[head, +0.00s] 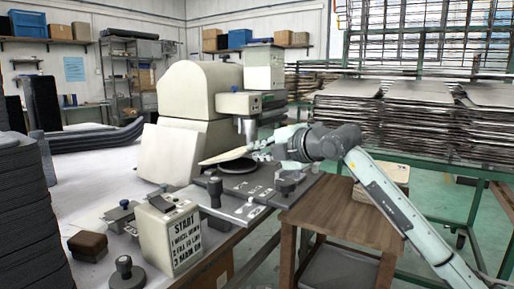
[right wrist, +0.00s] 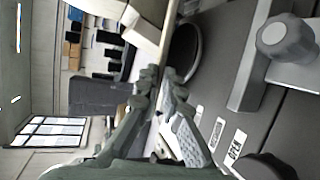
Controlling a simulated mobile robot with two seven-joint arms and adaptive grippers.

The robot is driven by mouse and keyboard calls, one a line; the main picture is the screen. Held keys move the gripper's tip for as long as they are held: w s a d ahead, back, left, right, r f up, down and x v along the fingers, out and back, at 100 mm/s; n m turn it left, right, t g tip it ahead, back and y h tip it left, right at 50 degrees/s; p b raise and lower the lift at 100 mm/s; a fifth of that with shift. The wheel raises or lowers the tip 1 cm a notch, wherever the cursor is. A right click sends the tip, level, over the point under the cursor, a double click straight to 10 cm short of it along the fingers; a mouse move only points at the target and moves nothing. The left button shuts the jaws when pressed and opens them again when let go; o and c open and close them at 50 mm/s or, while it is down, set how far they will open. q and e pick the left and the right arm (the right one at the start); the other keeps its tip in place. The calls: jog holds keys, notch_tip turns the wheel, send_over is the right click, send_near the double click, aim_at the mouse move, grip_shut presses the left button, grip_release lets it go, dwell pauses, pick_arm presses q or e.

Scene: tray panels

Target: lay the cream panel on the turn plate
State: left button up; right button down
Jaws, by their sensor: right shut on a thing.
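The cream panel (head: 222,155) is a thin pale piece, seen nearly edge-on in the head view. My right gripper (head: 262,150) is shut on its right end and holds it slightly tilted. The turn plate (head: 237,166) is a dark round disc on the machine's bed, just below the panel. A gap shows between panel and disc at the right; contact at the left cannot be told. In the right wrist view, the panel (right wrist: 152,28) extends beyond my fingertips (right wrist: 160,80), beside the dark disc (right wrist: 184,52). My left gripper is not in view.
A knob (head: 288,179) and a dark lever (head: 214,190) rise from the bed. A START box (head: 173,232) stands in front. A wooden stand (head: 340,215) is at right.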

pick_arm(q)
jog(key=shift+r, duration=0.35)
pick_arm(e)
jog(key=shift+f, duration=0.35)
pick_arm(q)
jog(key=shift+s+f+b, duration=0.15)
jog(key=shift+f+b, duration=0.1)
jog(key=shift+b, duration=0.05)
dwell(0.5)
pick_arm(e)
jog(key=c, duration=1.6)
grip_release()
jog(key=shift+s, duration=0.1)
jog(key=v, duration=1.1)
jog(key=shift+s+d+r, duration=0.15)
jog(key=shift+s+d, duration=0.05)
jog(key=shift+s, duration=0.15)
